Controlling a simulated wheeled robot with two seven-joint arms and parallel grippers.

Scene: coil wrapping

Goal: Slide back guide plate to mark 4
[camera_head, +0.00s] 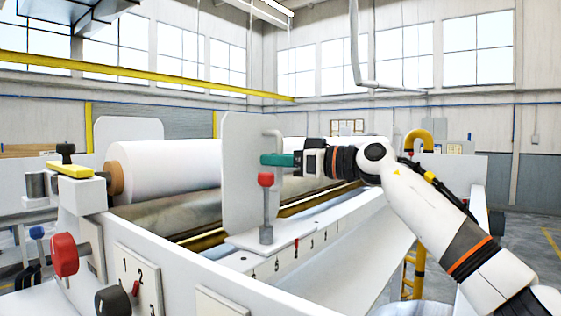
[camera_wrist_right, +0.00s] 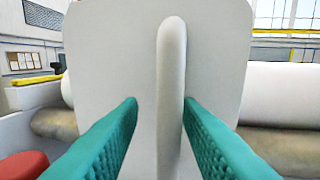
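A white guide plate (camera_head: 236,170) stands upright across the machine, with a bent grey handle (camera_head: 274,136) on its right side. A red-topped lever (camera_head: 265,180) rises from its base (camera_head: 262,238). The base sits beside a numbered scale (camera_head: 312,242) with a red mark; the small digits are hard to read. My right gripper (camera_head: 278,159) is at the handle. In the right wrist view its teal fingers (camera_wrist_right: 160,115) are on either side of the handle bar (camera_wrist_right: 170,80), with gaps showing, and the plate (camera_wrist_right: 110,60) is behind. My left gripper is out of view.
A large white roll (camera_head: 165,165) lies behind the plate, with another white plate (camera_head: 127,130) at left. A red knob (camera_head: 65,254) and a black dial (camera_head: 112,301) are on the near left. The scale rail runs clear to the right.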

